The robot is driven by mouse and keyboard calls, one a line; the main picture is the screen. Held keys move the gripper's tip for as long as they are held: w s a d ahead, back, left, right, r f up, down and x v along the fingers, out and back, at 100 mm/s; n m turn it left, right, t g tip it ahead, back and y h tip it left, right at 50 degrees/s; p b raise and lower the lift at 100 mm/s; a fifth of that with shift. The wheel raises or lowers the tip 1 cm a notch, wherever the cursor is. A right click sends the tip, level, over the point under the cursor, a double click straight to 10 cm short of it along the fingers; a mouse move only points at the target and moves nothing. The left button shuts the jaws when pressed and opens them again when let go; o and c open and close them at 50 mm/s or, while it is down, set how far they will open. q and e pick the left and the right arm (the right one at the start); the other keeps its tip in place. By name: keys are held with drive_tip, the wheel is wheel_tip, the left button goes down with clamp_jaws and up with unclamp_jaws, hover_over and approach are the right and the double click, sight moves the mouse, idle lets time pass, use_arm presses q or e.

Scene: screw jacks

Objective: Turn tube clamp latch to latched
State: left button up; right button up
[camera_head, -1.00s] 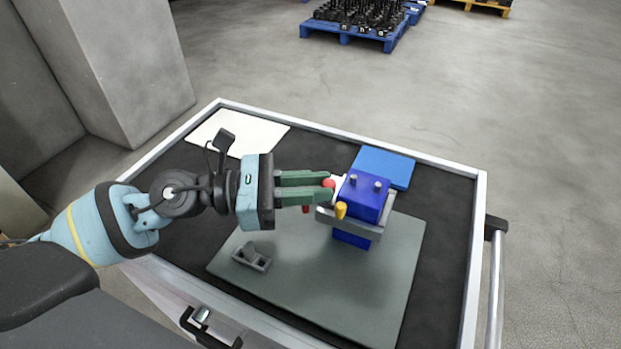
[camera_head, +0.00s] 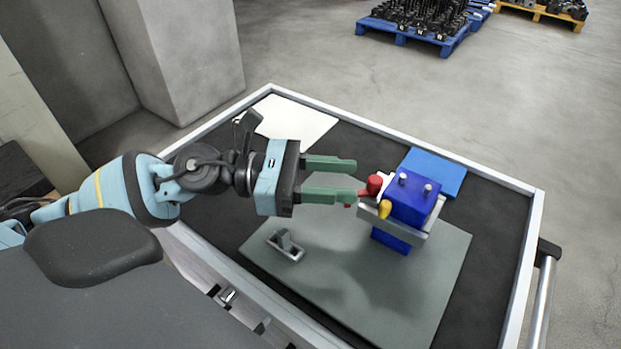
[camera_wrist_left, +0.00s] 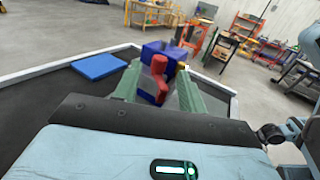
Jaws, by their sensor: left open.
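The tube clamp is a blue block (camera_head: 413,199) with a grey band (camera_head: 430,224), standing on a grey-green mat. A red lever (camera_head: 374,184), seemingly the latch, is on its left side, with a yellow knob (camera_head: 385,208) near it. My left gripper (camera_head: 361,179) is open, its green fingers pointing right at the lever and their tips just short of it in the head view. In the left wrist view the red lever (camera_wrist_left: 157,77) stands roughly upright between the fingers, in front of the blue block (camera_wrist_left: 168,50). Contact cannot be told. My right gripper is not in view.
The grey-green mat (camera_head: 350,285) lies on a dark, rimmed cart top. A small grey bracket (camera_head: 287,246) is at its left. A blue pad (camera_head: 435,172) lies behind the clamp and a white sheet (camera_head: 295,122) at the back left.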

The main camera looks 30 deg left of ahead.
use_arm(q)
drive_tip(key=b+v, duration=0.1)
drive_tip(key=v, duration=0.2)
drive_tip(key=shift+s+a+f, duration=0.1)
drive_tip(key=shift+a+f, duration=0.1)
drive_tip(key=shift+s+a+r+b, duration=0.15)
drive_tip(key=shift+s+a+b, duration=0.25)
drive_tip(key=shift+a, duration=0.25)
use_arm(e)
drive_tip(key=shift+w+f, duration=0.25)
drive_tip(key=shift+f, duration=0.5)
